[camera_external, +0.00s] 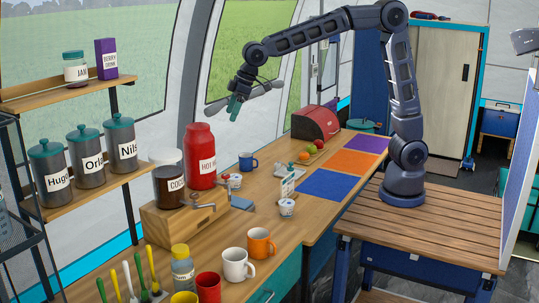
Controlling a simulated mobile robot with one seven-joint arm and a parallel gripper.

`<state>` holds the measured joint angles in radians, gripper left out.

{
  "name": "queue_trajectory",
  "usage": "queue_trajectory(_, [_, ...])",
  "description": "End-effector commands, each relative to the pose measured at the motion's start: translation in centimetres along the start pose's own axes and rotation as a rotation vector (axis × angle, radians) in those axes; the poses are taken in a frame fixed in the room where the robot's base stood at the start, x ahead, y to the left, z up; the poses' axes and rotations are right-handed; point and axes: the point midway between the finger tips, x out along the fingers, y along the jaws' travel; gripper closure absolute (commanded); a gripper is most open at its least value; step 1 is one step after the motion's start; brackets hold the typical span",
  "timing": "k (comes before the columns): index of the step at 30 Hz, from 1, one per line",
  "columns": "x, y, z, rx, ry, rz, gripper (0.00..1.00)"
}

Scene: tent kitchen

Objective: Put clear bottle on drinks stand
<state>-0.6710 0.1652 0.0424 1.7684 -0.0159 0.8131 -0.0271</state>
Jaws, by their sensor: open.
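A see-through, greyish bottle with a yellow cap (182,272) stands upright on the counter at the front, beside the cups; it looks like the clear bottle. A wooden stand with metal taps (155,229) is behind it; it looks like the drinks stand. A brown cocoa jar (168,187) and a red hot-drink container (201,160) are on or by this stand. My gripper (234,107) is open and empty, hanging high above the counter, up and right of the red container and far from the bottle. The fingertips are small in this view.
Red, white, orange and yellow mugs stand close to the bottle (237,265), and colored-handled utensils (142,275) are on its left. A shelf with grey canisters (88,147) is at the left. A small white bottle (288,184) stands near the blue mat (325,185).

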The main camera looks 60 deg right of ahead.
Motion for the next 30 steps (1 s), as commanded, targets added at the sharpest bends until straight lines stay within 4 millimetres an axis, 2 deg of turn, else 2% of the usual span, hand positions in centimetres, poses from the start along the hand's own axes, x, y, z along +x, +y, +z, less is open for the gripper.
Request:
queue_trajectory(1, [-1.6,2.0,1.5,0.029,0.003,0.013,0.21])
queue_trajectory(6, [-5.9,7.1,7.0,0.116,0.001,0.052,0.21])
queue_trajectory(12, [-10.2,11.6,14.4,0.220,-0.001,0.096,0.21])
queue_trajectory(15, [-12.0,13.2,18.2,0.272,-0.001,0.117,0.21])
queue_trajectory(21, [-15.0,15.3,26.2,0.378,-0.002,0.160,0.21])
queue_trajectory(30, [-17.4,15.7,38.2,0.538,-0.002,0.220,0.21])
